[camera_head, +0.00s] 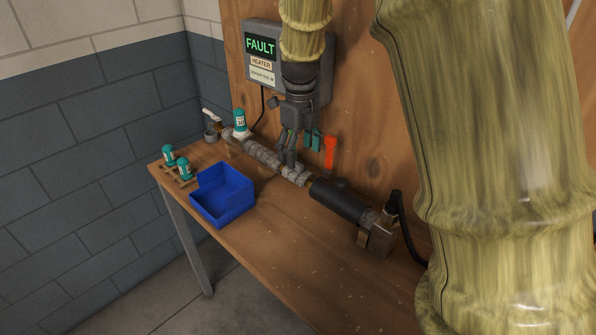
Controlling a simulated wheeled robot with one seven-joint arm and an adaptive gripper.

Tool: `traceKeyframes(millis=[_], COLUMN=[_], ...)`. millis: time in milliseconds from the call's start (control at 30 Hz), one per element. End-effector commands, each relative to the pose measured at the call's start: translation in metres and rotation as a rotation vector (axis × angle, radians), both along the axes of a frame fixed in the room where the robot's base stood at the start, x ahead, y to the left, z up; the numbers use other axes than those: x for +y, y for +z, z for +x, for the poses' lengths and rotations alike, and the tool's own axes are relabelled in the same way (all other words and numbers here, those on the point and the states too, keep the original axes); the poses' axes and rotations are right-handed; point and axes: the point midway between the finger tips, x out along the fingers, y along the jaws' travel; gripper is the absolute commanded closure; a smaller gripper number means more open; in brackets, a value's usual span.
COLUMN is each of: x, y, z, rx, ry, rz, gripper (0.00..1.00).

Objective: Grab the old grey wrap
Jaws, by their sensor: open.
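The grey wrap (261,155) is a lumpy, light grey sleeve around the pipe along the back of the workbench. It runs from near the teal-capped white bottle to the black pipe section. My gripper (288,161) points down from above with its jaws open. Its fingertips are at the wrap's right half and hide part of it. I cannot tell whether the fingers touch the wrap or straddle it.
A blue open bin (222,194) stands in front on the workbench (275,232). Teal bottles (184,168) sit in a wooden rack at the left. A black cylinder (342,199) continues the pipe rightward. A FAULT heater box (262,62) and an orange tool (330,151) are behind.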

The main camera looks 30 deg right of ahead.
Motion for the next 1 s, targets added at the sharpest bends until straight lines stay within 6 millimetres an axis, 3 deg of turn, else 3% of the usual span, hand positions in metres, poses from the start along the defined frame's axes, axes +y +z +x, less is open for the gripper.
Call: traceKeyframes(millis=[167, 533, 833, 867, 1000], x=[-0.001, -0.005, -0.005, -0.005, -0.005], y=[-0.008, -0.050, -0.055, -0.055, -0.055], z=[0.001, 0.005, 0.005, 0.005, 0.005], rx=[0.000, 0.001, -0.001, -0.001, -0.001], ry=[0.001, 0.001, 0.001, 0.001, 0.001], rz=[0.000, -0.001, -0.001, -0.001, -0.001], gripper=[0.27, 0.27, 0.27, 0.29, 0.54])
